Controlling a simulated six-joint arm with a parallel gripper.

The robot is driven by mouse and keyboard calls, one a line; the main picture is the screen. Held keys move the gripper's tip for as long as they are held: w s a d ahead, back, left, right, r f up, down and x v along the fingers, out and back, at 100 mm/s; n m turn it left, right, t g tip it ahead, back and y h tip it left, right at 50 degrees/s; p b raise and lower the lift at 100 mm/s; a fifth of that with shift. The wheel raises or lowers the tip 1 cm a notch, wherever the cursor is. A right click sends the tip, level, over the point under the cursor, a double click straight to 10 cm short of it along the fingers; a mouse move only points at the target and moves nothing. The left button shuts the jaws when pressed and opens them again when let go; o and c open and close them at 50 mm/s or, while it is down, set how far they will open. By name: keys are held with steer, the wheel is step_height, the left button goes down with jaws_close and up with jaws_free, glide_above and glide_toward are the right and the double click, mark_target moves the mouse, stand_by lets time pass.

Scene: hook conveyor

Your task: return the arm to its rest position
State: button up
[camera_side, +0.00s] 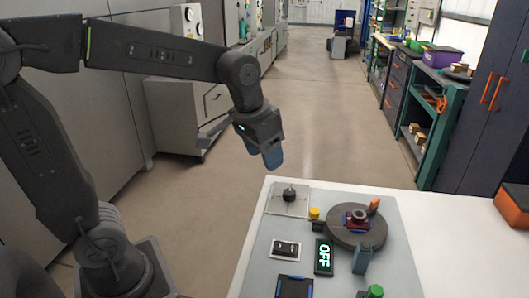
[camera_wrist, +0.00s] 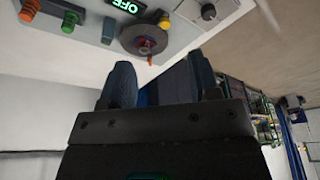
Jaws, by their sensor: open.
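My gripper (camera_side: 272,158) hangs in the air to the left of the white table (camera_side: 454,232), past its far left corner, and above floor level. Its blue fingers point down and hold nothing that I can see. In the wrist view my gripper (camera_wrist: 160,88) shows two dark blue fingers spread apart with a gap between them. My arm is bent, reaching from the left over to the gripper.
On the table, a grey board carries a round dark turntable (camera_side: 343,233), an OFF display (camera_side: 323,257), a black knob (camera_side: 289,195), a rocker switch (camera_side: 286,249) and a green button (camera_side: 375,291). An orange box (camera_side: 514,208) sits at right.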

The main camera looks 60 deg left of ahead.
steer(key=s+f+t, duration=0.1)
steer(key=s+t, duration=0.1)
steer(key=s, duration=1)
steer(key=shift+d+f, duration=0.15)
steer(key=shift+d, duration=0.05)
stand_by(1.3)
